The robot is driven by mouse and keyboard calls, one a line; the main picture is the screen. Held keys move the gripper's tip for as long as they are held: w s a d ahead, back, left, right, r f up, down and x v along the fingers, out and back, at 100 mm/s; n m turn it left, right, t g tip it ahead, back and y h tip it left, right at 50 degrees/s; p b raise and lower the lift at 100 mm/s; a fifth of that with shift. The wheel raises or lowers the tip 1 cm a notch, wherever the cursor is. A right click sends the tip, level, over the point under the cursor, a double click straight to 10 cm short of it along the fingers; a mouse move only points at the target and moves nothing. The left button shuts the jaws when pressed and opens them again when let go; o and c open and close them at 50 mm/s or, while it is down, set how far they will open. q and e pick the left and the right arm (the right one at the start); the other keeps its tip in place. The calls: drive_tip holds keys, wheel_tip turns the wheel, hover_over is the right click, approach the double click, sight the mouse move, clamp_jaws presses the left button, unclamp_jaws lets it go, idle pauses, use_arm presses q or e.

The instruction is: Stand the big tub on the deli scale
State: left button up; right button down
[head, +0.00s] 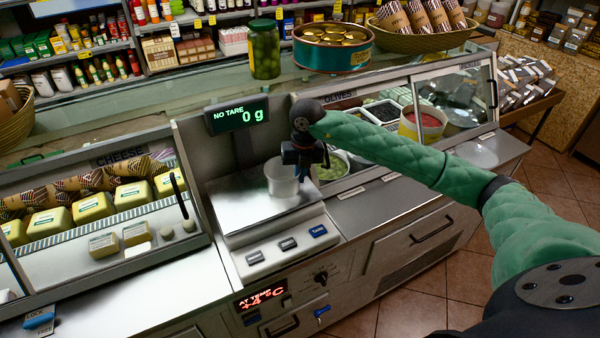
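The deli scale (240,222) stands on the counter between the cheese case and the olive case. Its display (238,115) reads "NO TARE" and 0 g. A pale, see-through tub (281,181) is upright over the right back part of the scale's steel plate. My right gripper (301,172) reaches down at the tub's right rim and appears shut on it. The fingertips are small and partly hidden by the wrist. Whether the tub's base touches the plate is hard to tell. My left gripper is not in view.
The cheese case (95,215) is to the left, and the olive case (400,125) with its raised glass is to the right. A pickle jar (264,50) and a round green tin (332,48) stand on the glass shelf behind the scale.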

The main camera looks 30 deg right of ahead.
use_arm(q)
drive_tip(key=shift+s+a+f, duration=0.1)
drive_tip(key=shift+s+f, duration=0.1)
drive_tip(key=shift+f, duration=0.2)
use_arm(e)
drive_tip(key=shift+f, duration=0.35)
drive_tip(key=shift+f, duration=0.1)
drive_tip(key=c, duration=2)
unclamp_jaws()
drive_tip(key=o, duration=0.4)
drive_tip(key=shift+c, duration=0.2)
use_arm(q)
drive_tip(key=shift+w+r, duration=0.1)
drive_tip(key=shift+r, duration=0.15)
